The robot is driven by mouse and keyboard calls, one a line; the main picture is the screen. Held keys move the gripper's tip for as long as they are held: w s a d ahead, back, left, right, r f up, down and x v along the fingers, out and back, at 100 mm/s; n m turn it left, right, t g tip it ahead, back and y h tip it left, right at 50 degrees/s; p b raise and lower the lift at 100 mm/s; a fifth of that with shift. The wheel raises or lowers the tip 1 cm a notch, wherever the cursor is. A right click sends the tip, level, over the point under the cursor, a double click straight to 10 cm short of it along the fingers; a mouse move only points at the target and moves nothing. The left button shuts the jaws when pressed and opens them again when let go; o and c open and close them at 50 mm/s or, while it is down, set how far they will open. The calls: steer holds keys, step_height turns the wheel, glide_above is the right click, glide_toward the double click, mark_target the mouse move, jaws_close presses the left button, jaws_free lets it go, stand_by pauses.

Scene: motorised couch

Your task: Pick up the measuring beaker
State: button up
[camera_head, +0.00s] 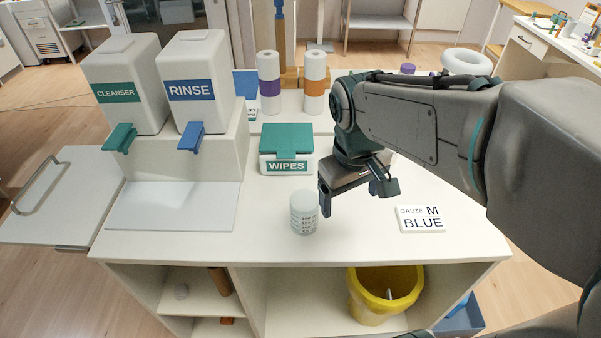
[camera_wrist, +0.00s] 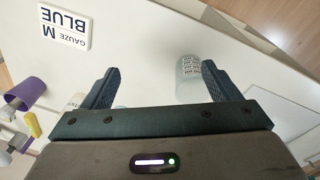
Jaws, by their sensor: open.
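The measuring beaker (camera_head: 304,213) is a small, pale, cloudy cylinder with dark printed marks. It stands upright on the white counter, near its front edge. My gripper (camera_head: 354,199) is open and empty, just to the right of the beaker and above the counter. In the wrist view the beaker (camera_wrist: 188,76) shows between the two fingers of my gripper (camera_wrist: 160,82), close to the right-hand finger, which may hide a little of it. From these frames I cannot tell whether the finger touches it.
A GAUZE M BLUE card (camera_head: 421,219) lies to the right on the counter. A WIPES box (camera_head: 286,163) stands behind the beaker. CLEANSER (camera_head: 120,85) and RINSE (camera_head: 196,85) dispensers stand at left. A yellow bin (camera_head: 383,293) sits below. The counter front between beaker and card is clear.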

steer(key=w+a+n+g+h, duration=0.2)
steer(key=w+a+n, duration=0.4)
steer(key=a, duration=0.1)
steer(key=n+h, duration=0.2)
steer(key=n, duration=0.2)
glide_toward(295, 194)
steer(key=s+d, duration=0.1)
steer(key=s, duration=0.1)
steer(key=shift+g, duration=0.3)
steer(key=x, duration=0.8)
steer(key=shift+w+a, duration=0.15)
steer(key=shift+w, duration=0.15)
steer(key=shift+x, duration=3.15)
steer(key=shift+r, duration=0.1)
steer(key=c, duration=1.1)
